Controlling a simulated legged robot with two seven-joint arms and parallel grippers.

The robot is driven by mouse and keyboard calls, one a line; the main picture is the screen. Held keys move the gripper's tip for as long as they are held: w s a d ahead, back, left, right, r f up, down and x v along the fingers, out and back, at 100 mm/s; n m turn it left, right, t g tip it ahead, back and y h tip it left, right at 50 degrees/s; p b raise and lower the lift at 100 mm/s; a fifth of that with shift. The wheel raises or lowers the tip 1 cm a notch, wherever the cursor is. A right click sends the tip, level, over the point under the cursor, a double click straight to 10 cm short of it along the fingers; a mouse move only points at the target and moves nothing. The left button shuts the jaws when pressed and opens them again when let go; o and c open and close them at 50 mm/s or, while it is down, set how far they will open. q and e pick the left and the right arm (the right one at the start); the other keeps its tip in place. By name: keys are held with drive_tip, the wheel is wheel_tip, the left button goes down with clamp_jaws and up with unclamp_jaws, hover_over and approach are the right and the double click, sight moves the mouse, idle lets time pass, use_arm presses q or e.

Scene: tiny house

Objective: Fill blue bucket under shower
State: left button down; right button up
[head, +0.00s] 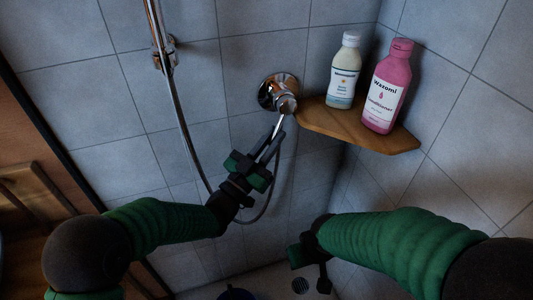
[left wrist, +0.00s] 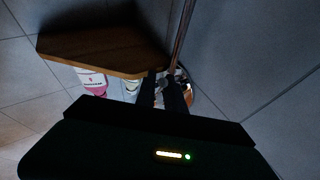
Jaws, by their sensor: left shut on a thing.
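The chrome shower tap (head: 277,90) is on the tiled wall, left of the corner shelf. My left gripper (head: 279,124) reaches up to it from below and is shut on its handle (head: 288,104). In the left wrist view the fingers of my left gripper (left wrist: 166,90) meet at the tap, which is partly hidden behind them. A dark blue rim, likely the blue bucket (head: 236,294), shows at the bottom edge; most of it is out of view. My right gripper (head: 312,272) hangs low above the shower floor; its finger opening is unclear. No water is visible.
A wooden corner shelf (head: 350,130) right of the tap holds a white bottle (head: 343,75) and a pink conditioner bottle (head: 387,90). The shower hose (head: 181,125) hangs down left of the tap and loops behind my left gripper. A drain (head: 300,286) shows on the floor.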

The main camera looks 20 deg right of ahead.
use_arm(q)
drive_tip(key=d+n+t+b, duration=0.1)
drive_tip(key=n+t+b, duration=0.1)
drive_tip(key=b, duration=0.1)
drive_tip(key=d+n+t+b, duration=0.1)
drive_tip(key=n+t+b, duration=0.1)
drive_tip(key=b, duration=0.1)
drive_tip(key=d+f+n+t+b, duration=0.1)
drive_tip(key=n+t+b, duration=0.1)
drive_tip(key=b, duration=0.1)
drive_tip(key=shift+w+d+b, duration=0.1)
drive_tip(key=shift+d+b, duration=0.3)
drive_tip(key=shift+r+t, duration=0.15)
drive_tip(key=shift+t, duration=0.25)
drive_tip(key=c, duration=1.7)
unclamp_jaws()
drive_tip(key=shift+d, duration=0.1)
drive_tip(key=shift+o, duration=1.3)
drive_tip(key=shift+d, duration=0.15)
drive_tip(key=shift+f, duration=0.2)
drive_tip(key=p+v, duration=0.1)
drive_tip(key=v, duration=1.5)
drive_tip(key=shift+s+a, duration=0.25)
drive_tip(key=shift+a, duration=0.05)
drive_tip(key=shift+f, duration=0.1)
